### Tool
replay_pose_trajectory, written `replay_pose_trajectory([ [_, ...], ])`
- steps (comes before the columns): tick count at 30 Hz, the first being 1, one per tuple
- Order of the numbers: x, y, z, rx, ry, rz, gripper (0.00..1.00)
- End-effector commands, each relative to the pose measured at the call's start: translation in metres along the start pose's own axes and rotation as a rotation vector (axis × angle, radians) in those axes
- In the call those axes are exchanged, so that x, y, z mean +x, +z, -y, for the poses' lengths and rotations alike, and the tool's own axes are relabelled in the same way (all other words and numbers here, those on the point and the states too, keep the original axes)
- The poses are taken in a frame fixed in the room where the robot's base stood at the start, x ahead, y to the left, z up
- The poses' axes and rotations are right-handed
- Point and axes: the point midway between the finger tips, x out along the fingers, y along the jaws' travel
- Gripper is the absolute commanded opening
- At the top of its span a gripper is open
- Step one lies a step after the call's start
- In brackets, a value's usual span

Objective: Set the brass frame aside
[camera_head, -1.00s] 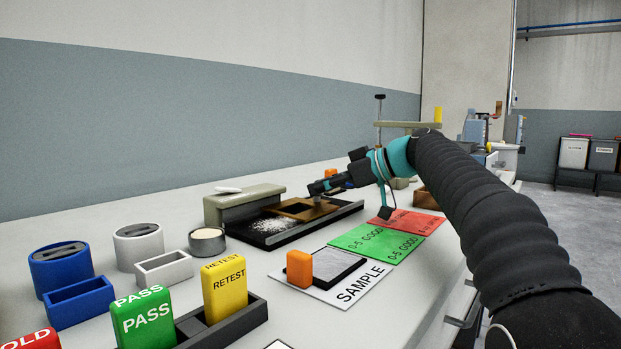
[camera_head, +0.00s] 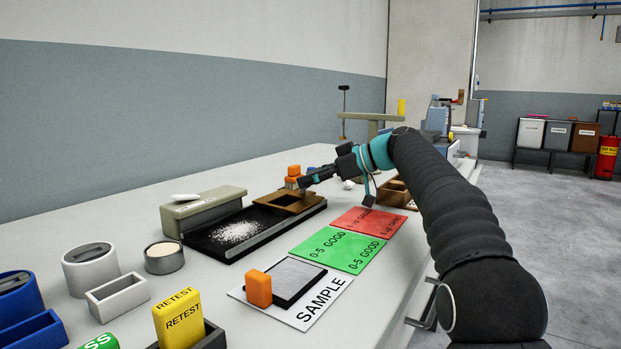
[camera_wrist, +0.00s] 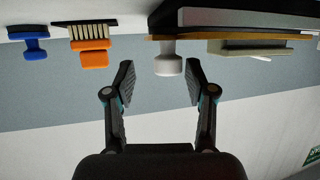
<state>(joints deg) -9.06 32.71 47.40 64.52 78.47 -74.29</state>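The brass frame (camera_head: 268,198) lies flat on the right half of the black tray (camera_head: 275,231), to the right of a patch of white fibre (camera_head: 236,232). My gripper (camera_head: 303,184) is at the frame's right part, close above it in the head view. In the wrist view, which is upside down, my gripper (camera_wrist: 158,82) is open with nothing between its fingers. A white knob (camera_wrist: 168,66) shows just beyond the fingertips, against the frame's thin brass edge (camera_wrist: 205,37). I cannot tell whether the knob is fixed to the frame.
A grey-green block (camera_head: 205,210) stands behind the tray. Green (camera_head: 340,251) and red (camera_head: 367,221) cards lie in front. An orange block (camera_head: 258,288) sits by the sample pad. An orange-handled brush (camera_wrist: 92,50) and blue tool (camera_wrist: 35,45) are beside the tray. A brown box (camera_head: 395,196) stands right.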

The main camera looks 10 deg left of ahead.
Motion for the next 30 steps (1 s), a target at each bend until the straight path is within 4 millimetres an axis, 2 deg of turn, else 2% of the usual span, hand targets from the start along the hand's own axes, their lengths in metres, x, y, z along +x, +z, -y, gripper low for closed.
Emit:
replay_pose_trajectory([
  [6,0.003,-0.001,0.003,-0.002,-0.008,0.001,0.55],
  [11,-0.009,-0.001,0.002,-0.001,-0.005,0.001,0.55],
  [24,-0.093,0.000,0.000,0.001,0.000,0.000,0.55],
  [30,-0.114,0.000,-0.001,0.000,-0.001,0.001,0.55],
])
